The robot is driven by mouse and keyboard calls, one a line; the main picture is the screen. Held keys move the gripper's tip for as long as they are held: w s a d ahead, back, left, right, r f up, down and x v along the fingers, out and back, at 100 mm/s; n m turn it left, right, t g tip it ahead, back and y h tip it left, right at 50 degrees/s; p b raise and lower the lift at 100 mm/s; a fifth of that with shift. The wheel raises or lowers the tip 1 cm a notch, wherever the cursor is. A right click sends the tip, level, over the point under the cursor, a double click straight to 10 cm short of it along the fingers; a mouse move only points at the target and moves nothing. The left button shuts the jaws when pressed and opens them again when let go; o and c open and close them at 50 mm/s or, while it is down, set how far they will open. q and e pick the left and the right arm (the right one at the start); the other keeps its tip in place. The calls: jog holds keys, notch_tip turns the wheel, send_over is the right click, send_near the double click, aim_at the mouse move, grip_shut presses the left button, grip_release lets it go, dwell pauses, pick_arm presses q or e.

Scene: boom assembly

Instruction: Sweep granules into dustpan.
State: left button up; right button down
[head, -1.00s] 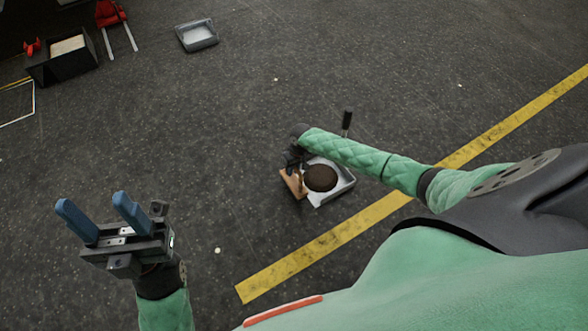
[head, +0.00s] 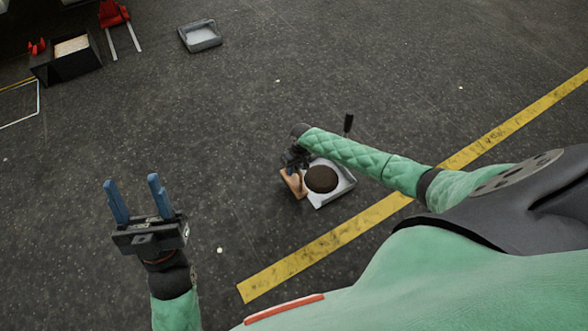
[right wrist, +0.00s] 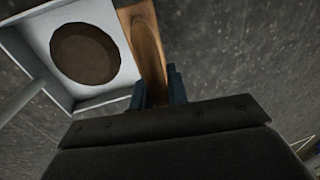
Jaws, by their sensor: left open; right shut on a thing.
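A pale grey dustpan (head: 344,187) with a dark upright handle (head: 348,123) sits on the floor by the yellow line. A round, dark brown mass of granules (head: 321,179) lies inside it; it also shows in the right wrist view (right wrist: 86,54). My right gripper (right wrist: 158,84) is shut on a wooden brush (right wrist: 143,45), held beside the dustpan's edge. The brush also shows in the head view (head: 293,184), partly hidden by the gripper; its bristles cannot be made out. My left gripper (head: 132,181) is open and empty, well left of the dustpan.
A grey tray (head: 200,36) lies on the floor at the back. A black box (head: 72,62) with pale contents and a red object (head: 114,14) stand back left. Small pale specks (head: 220,250) dot the floor. The asphalt between my grippers is mostly clear.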

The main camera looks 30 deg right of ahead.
jog(key=shift+a+r+p, duration=0.1)
jog(key=shift+r+p, duration=0.25)
jog(key=shift+r, duration=0.1)
jog(key=shift+a+r+p, duration=0.1)
jog(key=shift+r+p, duration=0.2)
jog(key=shift+p, duration=0.05)
pick_arm(q)
jog(key=shift+w+d+f+g+y, duration=0.75)
jog(key=shift+w+f+g, duration=1.3)
jog(key=shift+f, duration=3.25)
jog(key=shift+w+d+f+g+y, duration=0.7)
jog(key=shift+w+f+g, duration=1.3)
jog(key=shift+f, duration=3.3)
jog(key=shift+s+f+g+y+p, duration=1)
jog(key=shift+f+g, duration=1.85)
jog(key=shift+f, duration=4.85)
jog(key=s+f+g+p, duration=0.1)
jog(key=s+f+g, duration=0.3)
jog(key=s+f, duration=0.3)
jog(key=s+a+f+n+g+p, duration=0.1)
jog(key=s+f+g, duration=0.3)
jog(key=s+f, duration=0.3)
jog(key=shift+f+y, duration=0.35)
jog(key=shift+f, duration=2.55)
pick_arm(e)
jog(key=shift+a+r, duration=0.3)
jog(key=shift+r, duration=0.65)
jog(key=shift+a+r, duration=0.25)
jog(key=shift+r, duration=0.65)
